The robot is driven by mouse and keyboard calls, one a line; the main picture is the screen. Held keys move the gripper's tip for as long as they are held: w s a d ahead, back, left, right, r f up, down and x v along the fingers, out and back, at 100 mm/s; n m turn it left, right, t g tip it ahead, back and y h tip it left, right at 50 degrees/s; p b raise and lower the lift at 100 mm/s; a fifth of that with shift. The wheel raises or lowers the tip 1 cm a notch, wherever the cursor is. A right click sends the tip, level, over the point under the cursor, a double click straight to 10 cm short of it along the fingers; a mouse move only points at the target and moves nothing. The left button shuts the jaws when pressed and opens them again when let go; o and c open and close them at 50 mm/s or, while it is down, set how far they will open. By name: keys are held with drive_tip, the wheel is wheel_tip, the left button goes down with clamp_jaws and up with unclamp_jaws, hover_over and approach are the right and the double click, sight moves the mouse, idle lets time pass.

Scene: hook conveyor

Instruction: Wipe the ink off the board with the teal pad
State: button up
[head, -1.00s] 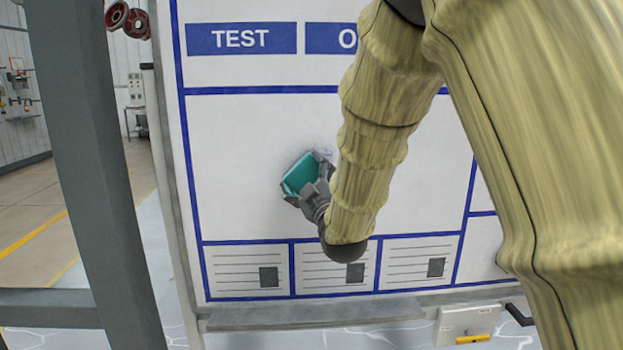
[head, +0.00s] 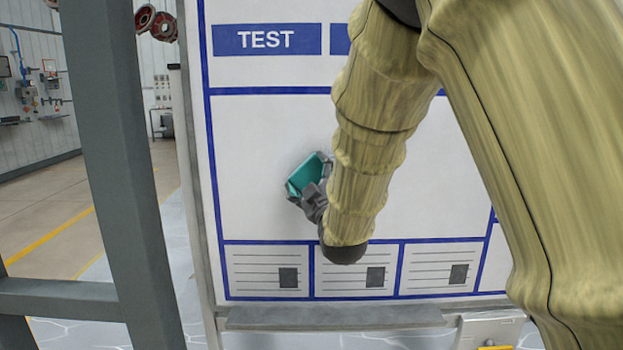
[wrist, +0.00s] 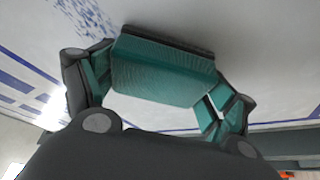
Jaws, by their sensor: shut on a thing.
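The teal pad (head: 304,174) is held between the fingers of my gripper (head: 313,195), up against the white board (head: 260,140) in its large blank panel. In the wrist view the pad (wrist: 163,72) spans both fingers, with its dark edge toward the board; I cannot tell whether it touches. My gripper (wrist: 160,88) is shut on it. Blue ink marks (wrist: 95,18) show on the board at the top left of the wrist view, beyond the pad. In the head view my arm hides the board right of the pad, and I see no ink there.
A grey upright post (head: 125,160) with a crossbar (head: 60,297) stands at the left. A grey ledge (head: 330,317) runs below the board. A pale box (head: 490,332) with a yellow part is at the lower right. Open floor (head: 50,215) lies behind the post.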

sight(312, 166)
drive_tip(key=shift+w+r+p, duration=0.1)
drive_tip(key=shift+r+p, duration=0.4)
drive_tip(key=shift+r, duration=1)
drive_tip(key=shift+d+f+b, duration=0.2)
drive_tip(key=shift+d+b, duration=0.6)
drive_tip(key=shift+d, duration=1.8)
drive_tip(key=d+b, duration=0.2)
drive_tip(key=d, duration=1)
drive_tip(key=shift+d+b, duration=0.15)
drive_tip(key=shift+b, duration=0.2)
drive_tip(key=shift+d+b, duration=0.4)
drive_tip(key=shift+d, duration=1.25)
drive_tip(key=shift+a, duration=0.1)
drive_tip(key=shift+a+r+b, duration=0.1)
drive_tip(key=shift+a+b, duration=0.4)
drive_tip(key=shift+a, duration=1.25)
drive_tip(key=shift+a, duration=0.1)
drive_tip(key=shift+a+b, duration=1.3)
drive_tip(key=shift+a, duration=5.5)
